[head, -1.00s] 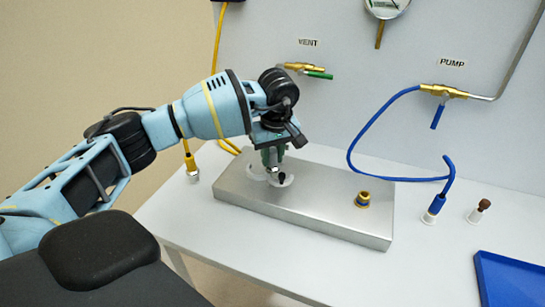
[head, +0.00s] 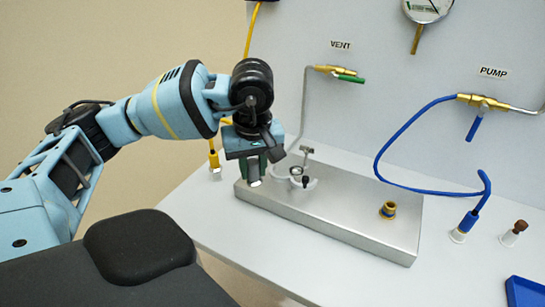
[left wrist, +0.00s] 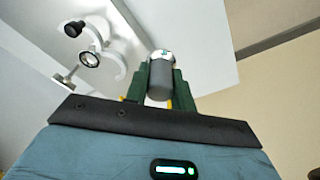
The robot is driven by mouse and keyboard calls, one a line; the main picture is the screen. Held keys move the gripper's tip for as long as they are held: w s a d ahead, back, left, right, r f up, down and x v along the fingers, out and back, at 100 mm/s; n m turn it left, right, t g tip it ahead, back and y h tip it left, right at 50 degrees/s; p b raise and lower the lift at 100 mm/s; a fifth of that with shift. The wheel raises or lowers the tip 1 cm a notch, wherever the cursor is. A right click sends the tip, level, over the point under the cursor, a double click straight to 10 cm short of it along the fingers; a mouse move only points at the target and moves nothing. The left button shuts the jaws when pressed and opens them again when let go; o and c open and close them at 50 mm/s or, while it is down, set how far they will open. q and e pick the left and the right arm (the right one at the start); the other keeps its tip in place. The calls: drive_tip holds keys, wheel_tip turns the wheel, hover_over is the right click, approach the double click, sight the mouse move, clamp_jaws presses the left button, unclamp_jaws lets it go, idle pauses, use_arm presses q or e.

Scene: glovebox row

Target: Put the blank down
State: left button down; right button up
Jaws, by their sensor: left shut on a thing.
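My left gripper (head: 254,172) is shut on the blank, above the left end of the steel block (head: 330,213). In the left wrist view the blank (left wrist: 160,78) is a short grey cylinder between the dark green fingers. In the head view only a small pale bit of it shows below the fingers. To the right of the gripper, on the block, an open clamp (head: 303,181) lies around or beside the left port (head: 296,171). The clamp (left wrist: 113,62) also shows in the left wrist view. My right gripper is not in view.
A brass port (head: 388,210) stands on the block's right half. A blue hose (head: 378,150) runs from the PUMP valve to a holder on the bench; a small brown-topped piece (head: 519,227) stands beside it. A blue tray (head: 525,291) is at lower right. White bench (head: 360,270) in front is clear.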

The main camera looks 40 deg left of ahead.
use_arm(q)
drive_tip(key=shift+s+a+r, duration=0.1)
drive_tip(key=shift+s+a, duration=0.05)
drive_tip(key=shift+s, duration=1.1)
drive_tip(key=d+f+m, duration=0.2)
drive_tip(key=d+m, duration=0.4)
drive_tip(key=d, duration=0.1)
drive_tip(key=w+d+f+m+h, duration=0.1)
drive_tip(key=d+f+m, duration=0.1)
drive_tip(key=d+m, duration=0.3)
drive_tip(key=d, duration=0.3)
drive_tip(key=shift+d+m+t+h, duration=0.25)
drive_tip(key=shift+m+t+h, duration=0.05)
drive_tip(key=shift+m+t, duration=0.1)
